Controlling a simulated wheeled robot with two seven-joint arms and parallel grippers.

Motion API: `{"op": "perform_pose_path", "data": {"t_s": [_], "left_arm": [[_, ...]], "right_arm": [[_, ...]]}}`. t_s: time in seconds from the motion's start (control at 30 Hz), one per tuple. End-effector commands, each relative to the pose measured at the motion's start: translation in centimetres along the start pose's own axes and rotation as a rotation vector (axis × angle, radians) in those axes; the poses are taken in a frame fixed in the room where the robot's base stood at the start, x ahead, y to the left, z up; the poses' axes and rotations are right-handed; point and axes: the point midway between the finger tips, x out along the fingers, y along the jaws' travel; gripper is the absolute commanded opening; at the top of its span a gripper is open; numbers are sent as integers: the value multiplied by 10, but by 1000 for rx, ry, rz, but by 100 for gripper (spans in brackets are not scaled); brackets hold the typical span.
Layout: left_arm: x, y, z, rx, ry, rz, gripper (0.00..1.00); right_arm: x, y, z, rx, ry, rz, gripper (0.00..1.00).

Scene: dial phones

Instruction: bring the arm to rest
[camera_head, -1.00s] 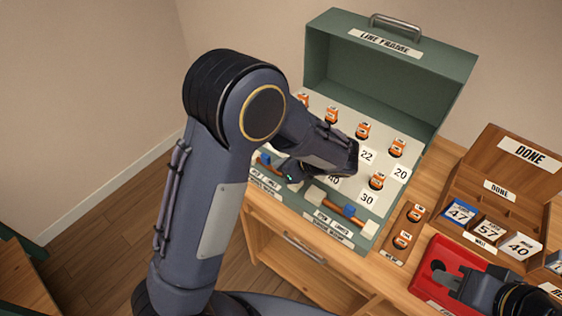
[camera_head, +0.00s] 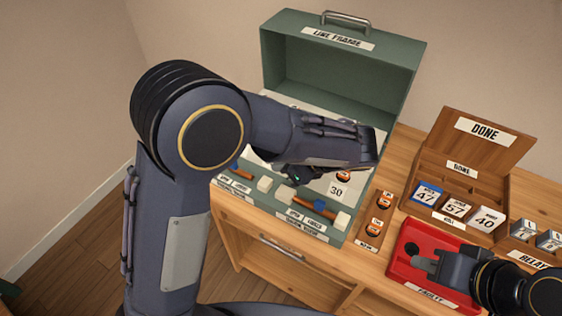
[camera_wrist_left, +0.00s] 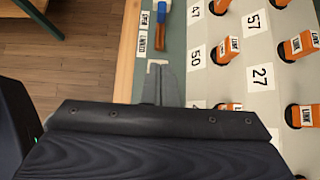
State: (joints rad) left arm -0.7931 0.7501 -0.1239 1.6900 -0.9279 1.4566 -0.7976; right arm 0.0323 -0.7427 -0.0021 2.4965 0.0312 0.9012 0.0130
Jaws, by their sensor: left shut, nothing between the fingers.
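My left arm rises at the left of the head view and its forearm crosses in front of the green line frame case (camera_head: 345,75). My left gripper (camera_wrist_left: 160,86) is shut and empty in the left wrist view, above the front edge of the case's panel. In the head view its fingers are mostly hidden by the arm. The white panel (camera_wrist_left: 236,88) carries orange-topped plugs and number labels such as 50, 27 and 57. My right gripper (camera_head: 424,263) is over the red tray (camera_head: 408,238) at the lower right; whether its fingers are open is unclear.
A wooden strip (camera_head: 369,229) with two orange plugs lies right of the case. A wooden done box (camera_head: 495,162) holds number blocks 47, 57 and 40. A relay box (camera_head: 518,242) stands at the right edge. Floor (camera_head: 75,225) is clear at the left.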

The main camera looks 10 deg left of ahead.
Motion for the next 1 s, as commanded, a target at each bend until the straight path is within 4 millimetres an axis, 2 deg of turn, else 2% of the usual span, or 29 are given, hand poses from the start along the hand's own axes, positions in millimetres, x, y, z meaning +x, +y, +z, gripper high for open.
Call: {"op": "perform_pose_path", "data": {"t_s": [0.23,0.37,0.47,0.6,0.7,0.9,1.0], "left_arm": [[1,0,1,-3,3,1,0],[8,12,13,-79,69,32,0],[19,38,33,-233,195,94,0],[32,89,57,-553,428,214,0],[35,126,67,-802,583,302,0],[26,187,74,-1321,856,464,0],[18,209,72,-1572,972,532,0]], "right_arm": [[0,0,0,0,0,0,17],[0,0,0,0,0,0,17],[0,0,0,0,0,0,17],[0,0,0,0,0,0,17],[0,0,0,0,0,0,17],[0,0,0,0,0,0,17],[0,0,0,0,0,0,17]]}}
